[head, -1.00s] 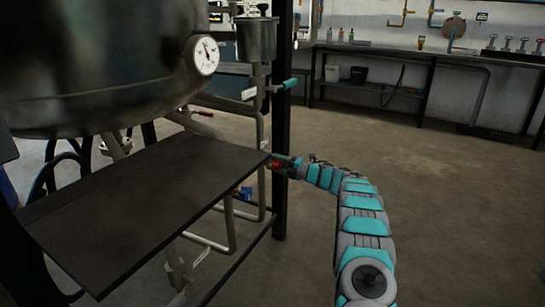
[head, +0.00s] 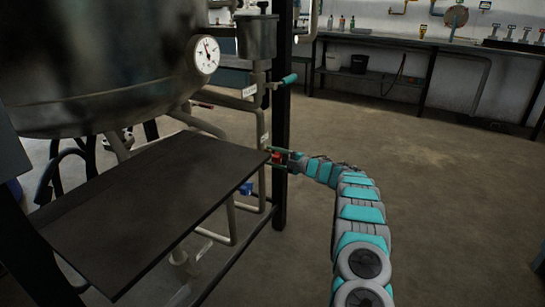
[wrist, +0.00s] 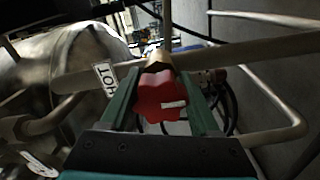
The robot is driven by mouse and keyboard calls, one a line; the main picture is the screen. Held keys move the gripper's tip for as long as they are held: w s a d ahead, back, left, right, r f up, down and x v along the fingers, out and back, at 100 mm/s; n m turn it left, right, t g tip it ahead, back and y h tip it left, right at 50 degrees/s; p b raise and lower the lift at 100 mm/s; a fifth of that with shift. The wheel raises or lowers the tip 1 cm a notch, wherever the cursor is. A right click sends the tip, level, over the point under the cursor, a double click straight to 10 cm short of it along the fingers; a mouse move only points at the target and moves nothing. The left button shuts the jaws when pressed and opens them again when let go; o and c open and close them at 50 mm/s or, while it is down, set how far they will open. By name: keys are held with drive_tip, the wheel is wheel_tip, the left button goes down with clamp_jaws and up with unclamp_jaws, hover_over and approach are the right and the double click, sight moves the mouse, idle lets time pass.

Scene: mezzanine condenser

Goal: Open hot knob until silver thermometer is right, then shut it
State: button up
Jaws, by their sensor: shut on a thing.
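The red hot knob (wrist: 160,97) is a lobed handwheel with a pale mark, on a metal pipe in the wrist view. A label reading HOT (wrist: 107,78) is beside it on the pipe. My gripper (wrist: 161,88) has its green fingers on both sides of the knob, shut on it. In the head view my gripper (head: 275,156) is at the right corner of the dark shelf, with a bit of red knob between the fingers. The silver-rimmed thermometer (head: 206,54) is on the tank's side; its needle points up and slightly left. Its scale is too small to read.
The large metal tank (head: 100,65) hangs over the dark shelf (head: 150,205). A black post (head: 281,120) stands right behind my gripper. A teal-handled valve (head: 287,80) is above it. The floor to the right is clear, up to a bench (head: 420,45).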

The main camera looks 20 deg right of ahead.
sight(281, 158)
drive_tip(key=shift+d, duration=0.1)
drive_tip(key=o, duration=1.4)
drive_tip(key=shift+c, duration=0.2)
drive_tip(key=b+v, duration=0.1)
drive_tip(key=v, duration=0.6)
drive_tip(key=shift+s+d, duration=0.25)
drive_tip(key=shift+s, duration=0.1)
